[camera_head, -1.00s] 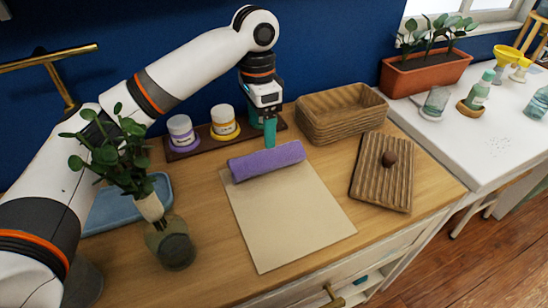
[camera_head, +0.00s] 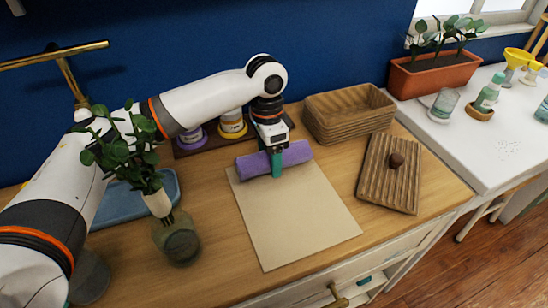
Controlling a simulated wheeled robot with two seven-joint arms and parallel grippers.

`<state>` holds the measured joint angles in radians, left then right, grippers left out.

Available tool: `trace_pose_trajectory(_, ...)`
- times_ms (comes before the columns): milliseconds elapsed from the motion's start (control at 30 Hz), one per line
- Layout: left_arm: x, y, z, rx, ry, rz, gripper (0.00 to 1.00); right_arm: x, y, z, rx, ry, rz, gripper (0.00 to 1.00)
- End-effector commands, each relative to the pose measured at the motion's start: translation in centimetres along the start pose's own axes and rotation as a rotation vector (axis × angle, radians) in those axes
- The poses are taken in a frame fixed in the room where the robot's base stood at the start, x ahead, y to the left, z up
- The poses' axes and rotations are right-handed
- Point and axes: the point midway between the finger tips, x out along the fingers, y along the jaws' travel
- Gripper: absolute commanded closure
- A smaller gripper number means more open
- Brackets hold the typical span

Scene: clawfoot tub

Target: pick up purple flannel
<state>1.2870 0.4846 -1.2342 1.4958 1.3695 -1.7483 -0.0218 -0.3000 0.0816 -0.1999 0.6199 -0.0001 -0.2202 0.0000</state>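The purple flannel (camera_head: 296,153) is a rolled cloth lying across the far end of the beige mat (camera_head: 295,215) on the wooden counter. My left gripper (camera_head: 277,163) points down at the middle of the roll. One teal finger shows in front of the flannel's near side and covers a strip of it. The other finger is hidden behind the gripper or the roll, so the gap between the fingers does not show. The flannel rests at the mat with no visible lift. My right gripper is not in view.
A woven basket (camera_head: 348,118) and a ribbed wooden board (camera_head: 388,185) with a brown knob stand to the right. Behind are jars (camera_head: 232,124) on a dark tray. A plant in a glass vase (camera_head: 176,240) and a blue tray (camera_head: 118,203) are left. The mat's near part is clear.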

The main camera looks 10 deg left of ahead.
Motion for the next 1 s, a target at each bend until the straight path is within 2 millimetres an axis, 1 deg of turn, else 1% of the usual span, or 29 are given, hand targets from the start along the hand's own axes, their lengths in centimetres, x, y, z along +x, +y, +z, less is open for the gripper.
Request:
trace_pose_trajectory(33, 0.0, 0.0, 0.0, 0.0, 0.0, 0.0, 0.38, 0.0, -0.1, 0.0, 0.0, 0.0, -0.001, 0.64)
trace_pose_trajectory(200, 0.0, 0.0, 0.0, 0.0, 0.0, 0.0, 0.66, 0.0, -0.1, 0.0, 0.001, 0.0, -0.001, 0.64)
trace_pose_trajectory(233, 0.0, 0.0, 0.0, 0.0, 0.0, 0.0, 0.71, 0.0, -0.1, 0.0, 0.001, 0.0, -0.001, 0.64)
trace_pose_trajectory(267, -0.1, 0.0, 0.0, 0.0, -0.001, 0.001, 0.74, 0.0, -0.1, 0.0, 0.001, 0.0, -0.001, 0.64)
trace_pose_trajectory(467, -0.1, 0.0, 0.0, 0.0, -0.001, 0.001, 0.74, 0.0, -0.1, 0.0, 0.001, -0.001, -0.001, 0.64)
trace_pose_trajectory(567, -0.8, 0.0, 0.1, 0.0, -0.002, 0.002, 0.74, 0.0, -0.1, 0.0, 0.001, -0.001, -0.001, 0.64)
trace_pose_trajectory(667, -2.4, -0.1, 0.1, 0.0, -0.003, 0.003, 0.74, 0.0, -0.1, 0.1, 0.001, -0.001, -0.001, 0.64)
trace_pose_trajectory(900, -7.3, -0.4, 0.1, 0.0, -0.003, 0.003, 0.74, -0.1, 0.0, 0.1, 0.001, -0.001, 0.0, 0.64)
trace_pose_trajectory(1000, -8.7, -0.6, 0.1, -0.003, -0.002, 0.001, 0.74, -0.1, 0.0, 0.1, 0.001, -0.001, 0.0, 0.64)
